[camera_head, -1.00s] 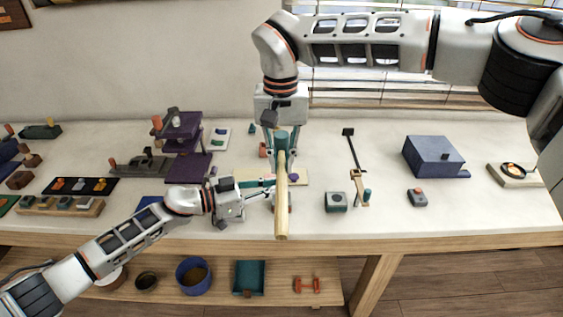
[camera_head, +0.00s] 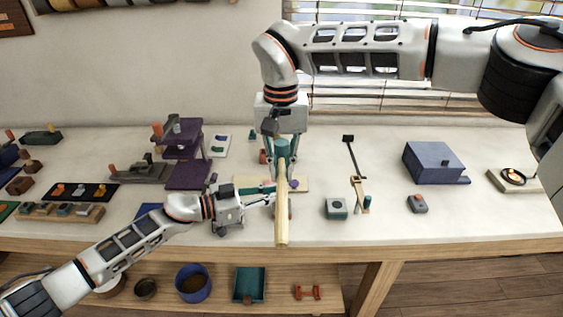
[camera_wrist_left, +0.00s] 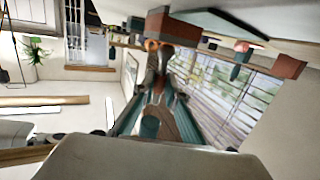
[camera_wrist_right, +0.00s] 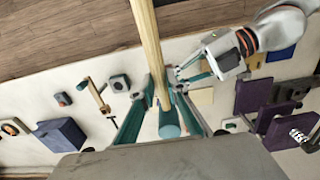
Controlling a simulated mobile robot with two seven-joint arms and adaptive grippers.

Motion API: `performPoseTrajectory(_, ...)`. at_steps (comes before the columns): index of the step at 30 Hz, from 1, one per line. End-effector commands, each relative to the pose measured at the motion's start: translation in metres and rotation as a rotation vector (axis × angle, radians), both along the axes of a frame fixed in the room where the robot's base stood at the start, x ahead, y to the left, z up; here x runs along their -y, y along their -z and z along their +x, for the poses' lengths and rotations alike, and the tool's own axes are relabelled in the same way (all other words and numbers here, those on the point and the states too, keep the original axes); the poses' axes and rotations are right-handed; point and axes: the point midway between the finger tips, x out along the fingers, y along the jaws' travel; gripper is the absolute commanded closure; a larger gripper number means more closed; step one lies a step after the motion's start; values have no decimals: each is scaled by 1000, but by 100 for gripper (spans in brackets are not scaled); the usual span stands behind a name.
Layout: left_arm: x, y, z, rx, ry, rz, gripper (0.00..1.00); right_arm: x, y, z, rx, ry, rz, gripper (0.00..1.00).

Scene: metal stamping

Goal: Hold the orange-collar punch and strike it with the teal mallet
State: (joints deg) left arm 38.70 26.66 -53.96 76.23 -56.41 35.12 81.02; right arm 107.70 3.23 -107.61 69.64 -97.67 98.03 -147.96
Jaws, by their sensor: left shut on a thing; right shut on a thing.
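The teal mallet's head (camera_head: 282,149) shows in the head view, with its pale wooden handle (camera_head: 282,220) pointing toward the camera. My right gripper (camera_head: 283,168) is shut on the mallet. The right wrist view shows the teal head (camera_wrist_right: 169,126) between the fingers and the handle (camera_wrist_right: 148,45) running away from them. My left gripper (camera_head: 271,197) is shut beside the handle, above the pale board (camera_head: 302,184). In the left wrist view its fingers close on the punch, whose orange collar (camera_wrist_left: 150,45) shows near the tips. The handle hides the punch in the head view.
A purple press (camera_head: 187,175) stands left of the grippers. A blue box (camera_head: 433,163) is farther right. The front table strip there is clear.

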Motion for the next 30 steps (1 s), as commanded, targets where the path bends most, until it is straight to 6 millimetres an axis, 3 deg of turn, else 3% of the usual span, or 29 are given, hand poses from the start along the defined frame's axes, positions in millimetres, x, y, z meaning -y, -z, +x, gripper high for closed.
performPoseTrajectory(7,-1,3,0,-2,-1,3,100,0,19,0,0,1,1,100)
performPoseTrajectory(20,-1,3,0,-2,-1,3,100,0,19,1,2,1,1,100)
performPoseTrajectory(25,-1,3,-1,-2,-1,3,100,0,12,1,3,1,1,100)
performPoseTrajectory(30,-1,3,0,-2,-1,3,100,0,-7,1,4,1,1,100)
